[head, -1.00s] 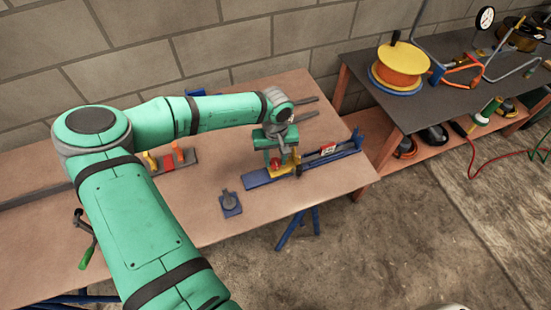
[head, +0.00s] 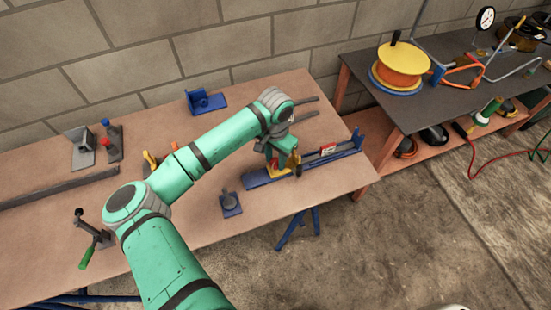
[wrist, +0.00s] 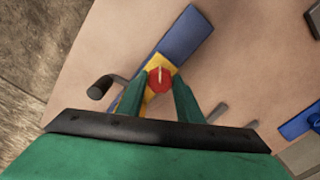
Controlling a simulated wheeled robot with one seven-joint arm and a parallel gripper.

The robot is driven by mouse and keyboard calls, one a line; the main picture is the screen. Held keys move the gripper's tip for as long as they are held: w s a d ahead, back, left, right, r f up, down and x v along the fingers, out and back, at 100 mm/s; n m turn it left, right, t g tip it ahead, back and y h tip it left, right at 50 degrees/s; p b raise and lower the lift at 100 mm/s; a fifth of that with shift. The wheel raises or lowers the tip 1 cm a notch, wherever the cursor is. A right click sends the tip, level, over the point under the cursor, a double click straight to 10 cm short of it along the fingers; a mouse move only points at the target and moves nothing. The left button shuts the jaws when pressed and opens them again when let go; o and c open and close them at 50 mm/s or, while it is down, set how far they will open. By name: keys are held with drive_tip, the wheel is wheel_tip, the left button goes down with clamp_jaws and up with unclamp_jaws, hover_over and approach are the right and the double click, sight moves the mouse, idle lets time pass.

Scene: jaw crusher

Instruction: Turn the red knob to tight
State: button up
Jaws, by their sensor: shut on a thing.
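The red knob (wrist: 159,80) has a pale pointer line across its face. It sits on a yellow bracket (wrist: 150,68) over a blue rail, which also shows in the head view (head: 262,178). My gripper (wrist: 159,84) is shut on the knob, one green finger on each side. In the head view my gripper (head: 284,160) is over the yellow part of the rail, and the knob is mostly hidden there. A white and red label (head: 328,149) stands on the rail to the right. I cannot read any tight mark.
A dark pedestal on a blue plate (head: 230,202) stands left of the rail. A crank with a green handle (head: 93,248) is at the bench's front left. A blue bracket (head: 205,101) is at the back. A shelf with an orange reel (head: 400,64) stands to the right.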

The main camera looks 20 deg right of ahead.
sight(276, 162)
drive_tip(key=m, duration=0.3)
drive_tip(key=shift+m, duration=2.4)
drive_tip(key=o, duration=1)
drive_tip(key=shift+o, duration=0.2)
wheel_tip(276, 162, up, 11)
drive_tip(key=shift+s+f, duration=0.1)
drive_tip(key=shift+f, duration=0.05)
